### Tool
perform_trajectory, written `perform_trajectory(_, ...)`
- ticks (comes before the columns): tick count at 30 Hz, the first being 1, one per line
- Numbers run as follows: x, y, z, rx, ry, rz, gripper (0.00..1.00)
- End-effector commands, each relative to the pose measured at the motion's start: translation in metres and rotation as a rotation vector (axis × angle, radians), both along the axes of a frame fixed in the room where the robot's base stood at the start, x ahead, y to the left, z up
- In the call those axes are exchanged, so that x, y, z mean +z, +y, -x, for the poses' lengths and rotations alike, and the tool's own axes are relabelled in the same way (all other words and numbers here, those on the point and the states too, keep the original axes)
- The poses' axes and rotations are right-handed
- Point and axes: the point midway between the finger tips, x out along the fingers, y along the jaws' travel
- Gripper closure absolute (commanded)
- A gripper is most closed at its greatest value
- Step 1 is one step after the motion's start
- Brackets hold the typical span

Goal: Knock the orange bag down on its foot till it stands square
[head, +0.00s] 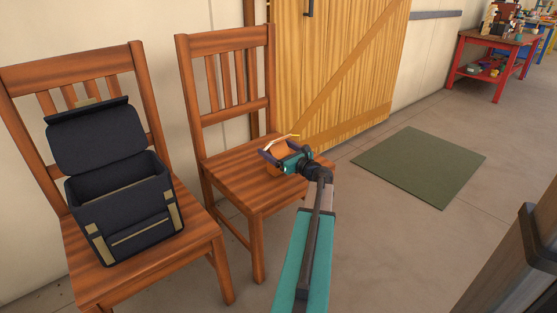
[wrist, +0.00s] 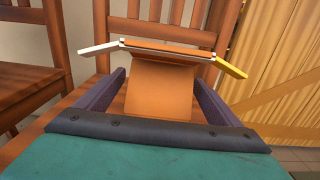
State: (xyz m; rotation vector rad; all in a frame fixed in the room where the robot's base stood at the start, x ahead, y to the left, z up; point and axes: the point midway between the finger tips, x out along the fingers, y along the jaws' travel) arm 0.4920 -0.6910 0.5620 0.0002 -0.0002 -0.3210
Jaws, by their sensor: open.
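The orange bag (head: 284,151) is at the seat of the right-hand wooden chair (head: 236,171), towards its right side. In the wrist view the orange bag (wrist: 161,90) shows a plain orange face with a white strip and a yellow strip sticking out at its top corners. My gripper (head: 280,158) is open, with a dark finger on each side of the bag; its fingers also show in the wrist view (wrist: 160,80). Whether they touch it is unclear. The bag's foot is hidden behind my gripper, so I cannot tell if it stands square.
A dark blue open-topped bag (head: 120,196) with its flap up stands on the left chair (head: 95,283). Behind are a wooden door (head: 340,75) and a pale wall. A green mat (head: 420,167) lies on open floor at right. A red table (head: 490,62) holds objects.

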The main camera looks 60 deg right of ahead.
Motion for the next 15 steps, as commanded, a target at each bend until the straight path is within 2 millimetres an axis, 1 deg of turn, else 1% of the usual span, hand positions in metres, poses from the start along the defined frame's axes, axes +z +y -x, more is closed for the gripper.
perform_trajectory(1,0.000,0.004,0.009,-0.002,0.000,0.000,0.13)
perform_trajectory(3,0.000,0.007,0.019,-0.002,0.000,0.000,0.13)
perform_trajectory(12,0.000,0.022,0.063,-0.002,0.000,0.000,0.13)
perform_trajectory(15,0.000,0.026,0.075,-0.002,0.000,0.000,0.13)
